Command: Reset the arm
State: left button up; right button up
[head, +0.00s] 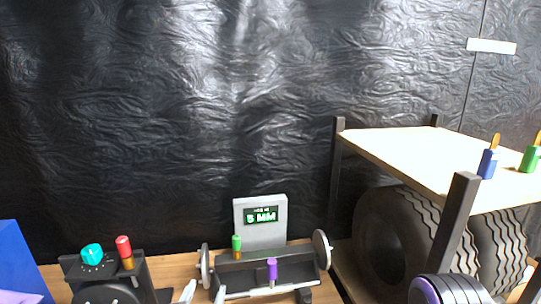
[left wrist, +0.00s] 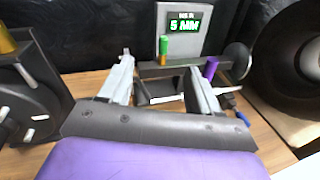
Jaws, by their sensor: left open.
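My left gripper (head: 203,292) shows at the bottom edge of the head view, with only its two pale fingertips visible. They are apart with nothing between them. In the left wrist view my left gripper (left wrist: 160,68) is open and empty, its fingers pointing toward a dark stand (left wrist: 162,71). The stand (head: 290,272) has a round disc at each end, a green-topped handle (head: 237,246) and a purple handle (head: 272,270). The fingertips are at its near left side; I cannot tell whether they touch it. My right gripper is not visible.
A grey panel (head: 261,226) reading "5 MM" stands behind the stand. At left are a black unit with a teal knob (head: 92,254) and red handle (head: 124,250), and a blue object (head: 17,262). At right, a rack (head: 410,150) holds tools above large tyres (head: 392,240).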

pick_arm(q)
jog(key=s+a+f+m+g, duration=0.1)
jog(key=s+f+m+g, duration=0.3)
jog(key=f, duration=0.4)
jog(key=s+a+f+m+g, duration=0.1)
jog(key=s+f+m, duration=0.3)
jog(key=f+m, duration=0.25)
jog(key=s+a+f+m+g, duration=0.1)
jog(key=s+f+m+g, duration=0.3)
jog(key=f, duration=0.4)
jog(key=s+a+f+m+g+y, duration=0.2)
jog(key=s+a+f+m+g, duration=0.15)
jog(key=s+a+m, duration=0.35)
jog(key=s+a+f+m+g+y, duration=0.25)
jog(key=s+a+f+m, duration=0.3)
jog(key=s, duration=0.45)
notch_tip(320, 180, down, 9)
jog(key=t+b, duration=0.1)
jog(key=b, duration=0.9)
jog(key=shift+w+r, duration=0.15)
jog(key=shift+w, duration=0.3)
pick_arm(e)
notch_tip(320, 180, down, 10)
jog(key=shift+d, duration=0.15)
